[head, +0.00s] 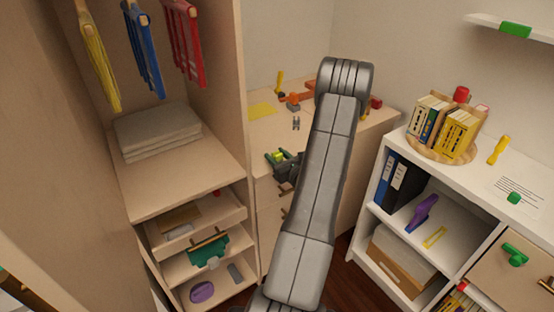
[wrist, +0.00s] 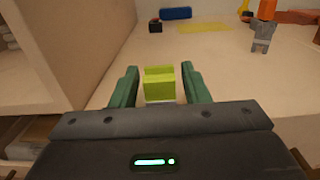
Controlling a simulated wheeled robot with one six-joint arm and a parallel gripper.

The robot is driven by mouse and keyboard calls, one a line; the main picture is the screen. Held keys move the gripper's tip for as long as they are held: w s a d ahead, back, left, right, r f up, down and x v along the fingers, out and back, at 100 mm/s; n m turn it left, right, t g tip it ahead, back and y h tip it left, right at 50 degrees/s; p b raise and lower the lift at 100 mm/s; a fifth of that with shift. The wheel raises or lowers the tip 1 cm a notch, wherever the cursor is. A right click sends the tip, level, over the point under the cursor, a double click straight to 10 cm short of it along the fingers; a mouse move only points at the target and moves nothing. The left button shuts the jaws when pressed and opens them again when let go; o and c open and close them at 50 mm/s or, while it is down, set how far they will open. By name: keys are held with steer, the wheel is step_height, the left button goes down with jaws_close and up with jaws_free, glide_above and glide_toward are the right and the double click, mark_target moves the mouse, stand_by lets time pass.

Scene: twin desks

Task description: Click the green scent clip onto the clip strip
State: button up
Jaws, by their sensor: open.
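My gripper (wrist: 160,82) is in front of the desk, its two dark green fingers apart. A lime-green block (wrist: 159,83) shows between the fingers, with a gap on each side. It also shows at the gripper in the head view (head: 277,156). I cannot tell whether it is the scent clip or what it rests on. Other green pieces are at right in the head view: one on the high shelf's edge (head: 515,30), one on the white cabinet top (head: 514,198), and one at the drawer front (head: 515,254). I cannot make out the clip strip for sure.
The desk (wrist: 225,75) holds a yellow sheet (wrist: 204,27), a grey figure-like piece (wrist: 262,36) and a blue item (wrist: 176,13). A wooden wardrobe (head: 180,180) stands close on the left. The white cabinet (head: 470,180) with a book rack stands on the right. The desk's near middle is clear.

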mark_target(277, 153)
jaws_close()
steer(key=shift+r, duration=0.15)
steer(key=shift+r+p, duration=0.4)
steer(key=shift+r, duration=0.95)
